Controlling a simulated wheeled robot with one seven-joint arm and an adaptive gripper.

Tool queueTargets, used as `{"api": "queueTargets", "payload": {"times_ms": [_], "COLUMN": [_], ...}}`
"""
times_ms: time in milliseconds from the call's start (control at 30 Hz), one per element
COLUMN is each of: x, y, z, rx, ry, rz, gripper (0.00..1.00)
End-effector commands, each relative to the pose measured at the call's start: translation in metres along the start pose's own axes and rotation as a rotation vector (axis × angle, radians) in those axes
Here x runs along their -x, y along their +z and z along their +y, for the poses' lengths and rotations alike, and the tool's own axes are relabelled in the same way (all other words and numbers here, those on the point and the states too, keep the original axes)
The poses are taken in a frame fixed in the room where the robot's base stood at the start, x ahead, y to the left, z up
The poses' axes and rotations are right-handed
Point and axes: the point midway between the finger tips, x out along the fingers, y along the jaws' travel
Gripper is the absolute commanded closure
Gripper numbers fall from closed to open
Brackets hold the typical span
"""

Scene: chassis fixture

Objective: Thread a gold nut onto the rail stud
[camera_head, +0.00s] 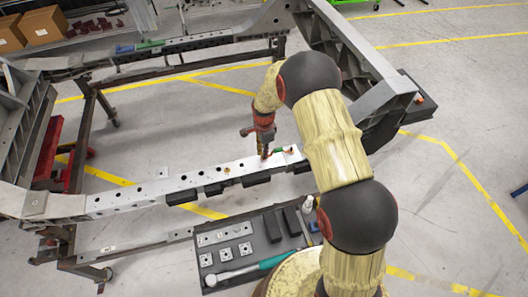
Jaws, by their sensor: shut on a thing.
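The grey metal rail (150,190) runs across the chassis fixture and is pierced by a row of dark holes. My arm reaches over it from the right, and my gripper (264,154) points down at the rail's top face, right of its middle. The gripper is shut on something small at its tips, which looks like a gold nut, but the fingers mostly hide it. A small gold-coloured piece (227,169) sits on the rail left of the gripper, and another (290,151) sits to the right. The stud under the gripper cannot be made out, nor whether the held piece touches it.
A dark tray (215,280) in front of the rail holds square plates, dark blocks and a teal-handled ratchet (270,262). A small green item (277,151) lies on the rail close to the gripper. Chassis beams (350,45) rise behind and right. Open floor shows behind the rail.

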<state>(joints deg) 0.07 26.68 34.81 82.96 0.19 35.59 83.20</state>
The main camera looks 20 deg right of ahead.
Motion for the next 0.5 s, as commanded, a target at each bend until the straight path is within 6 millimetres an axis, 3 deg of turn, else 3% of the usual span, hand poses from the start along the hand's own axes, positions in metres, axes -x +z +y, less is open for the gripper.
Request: {"api": "queueTargets", "payload": {"times_ms": [33, 500], "x": [-0.0075, -0.0098], "y": [0.0008, 0.0011], "z": [0.0070, 0.0078], "rx": [-0.019, -0.601], "ry": [0.015, 0.016], "rz": [-0.002, 0.002], "gripper": [1.00, 1.00]}}
